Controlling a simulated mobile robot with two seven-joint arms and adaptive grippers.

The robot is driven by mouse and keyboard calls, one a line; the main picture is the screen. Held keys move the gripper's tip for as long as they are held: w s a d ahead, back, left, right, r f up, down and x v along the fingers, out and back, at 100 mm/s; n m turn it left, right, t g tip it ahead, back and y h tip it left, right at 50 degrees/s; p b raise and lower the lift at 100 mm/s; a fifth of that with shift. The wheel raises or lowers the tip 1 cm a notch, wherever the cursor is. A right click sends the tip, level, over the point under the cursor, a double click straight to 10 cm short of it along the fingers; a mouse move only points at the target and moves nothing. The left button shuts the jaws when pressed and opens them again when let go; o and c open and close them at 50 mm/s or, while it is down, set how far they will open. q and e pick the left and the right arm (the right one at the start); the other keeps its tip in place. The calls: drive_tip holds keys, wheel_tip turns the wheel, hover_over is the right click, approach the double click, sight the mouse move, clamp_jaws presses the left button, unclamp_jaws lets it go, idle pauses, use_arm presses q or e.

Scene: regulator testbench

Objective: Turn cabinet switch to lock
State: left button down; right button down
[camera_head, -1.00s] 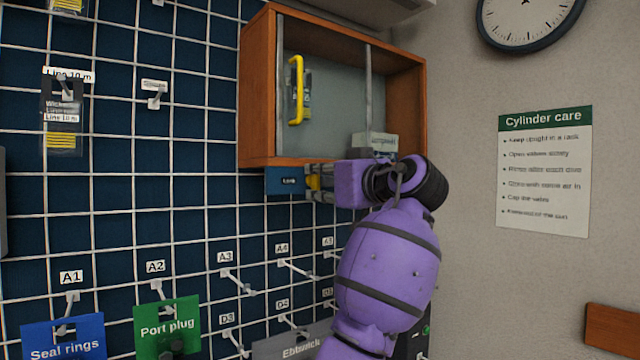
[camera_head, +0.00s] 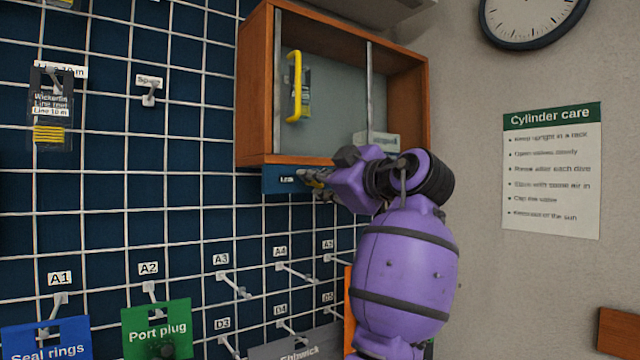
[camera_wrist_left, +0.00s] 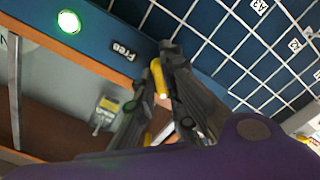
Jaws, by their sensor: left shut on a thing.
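The cabinet (camera_head: 252,90) is an open-looking wooden box with a pane across its front, mounted at the top centre. Below it is a blue panel (camera_head: 272,183) with a small label that seems to read "Lock". My left gripper (camera_head: 318,180) is at this panel, its fingers closed around the small yellow switch. In the left wrist view the yellow switch lever (camera_wrist_left: 157,78) sits between the fingers of my left gripper (camera_wrist_left: 165,90). A "Free" label (camera_wrist_left: 124,50) and a lit green lamp (camera_wrist_left: 68,21) show on the panel beside it. My right gripper is not in view.
The cabinet's pane has a yellow handle (camera_head: 295,86), and a small pale box (camera_head: 376,140) is inside. A wire grid with hooks and hanging packs, including a green Port plug card (camera_head: 157,325), covers the wall left and below. A poster (camera_head: 552,170) hangs at right.

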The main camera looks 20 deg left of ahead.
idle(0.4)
use_arm(q)
drive_tip(key=c, duration=1.8)
unclamp_jaws()
drive_tip(key=v, duration=1.2)
drive_tip(key=shift+s, duration=0.1)
